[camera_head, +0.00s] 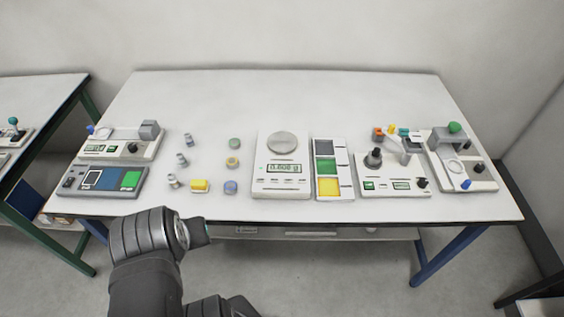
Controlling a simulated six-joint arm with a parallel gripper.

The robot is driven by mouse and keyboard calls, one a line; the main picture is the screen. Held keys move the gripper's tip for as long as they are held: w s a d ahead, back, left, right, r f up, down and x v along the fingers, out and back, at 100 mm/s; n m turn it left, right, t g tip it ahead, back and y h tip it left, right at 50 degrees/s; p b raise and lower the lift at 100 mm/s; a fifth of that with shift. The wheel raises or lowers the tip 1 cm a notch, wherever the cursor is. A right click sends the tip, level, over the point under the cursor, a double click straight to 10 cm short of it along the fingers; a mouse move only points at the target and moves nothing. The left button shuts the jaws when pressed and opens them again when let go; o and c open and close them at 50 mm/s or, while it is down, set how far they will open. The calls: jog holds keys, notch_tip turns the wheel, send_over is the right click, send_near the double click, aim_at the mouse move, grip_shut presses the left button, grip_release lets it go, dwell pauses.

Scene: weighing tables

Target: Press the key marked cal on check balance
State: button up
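A white balance (282,189) stands near the front middle of the table, with a round metal pan (282,142) that looks empty. Its lit display (286,168) shows digits ending in g, too small to read surely. A row of small keys (288,181) runs below the display. Their markings are too small to read, so I cannot tell which is cal. No name on the balance is readable. My dark arm (145,245) shows at the lower left, in front of the table edge and apart from the balance. I cannot make out gripper fingers.
A tray with dark, green and yellow fields (334,187) stands right beside the balance. Devices with knobs (393,186) (462,165) fill the right side. Small weights or jars (232,162) and a yellow block (200,186) lie left. Two panels (122,148) (103,190) stand far left. The table's back is clear.

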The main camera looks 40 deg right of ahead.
grip_shut()
dwell(1.2)
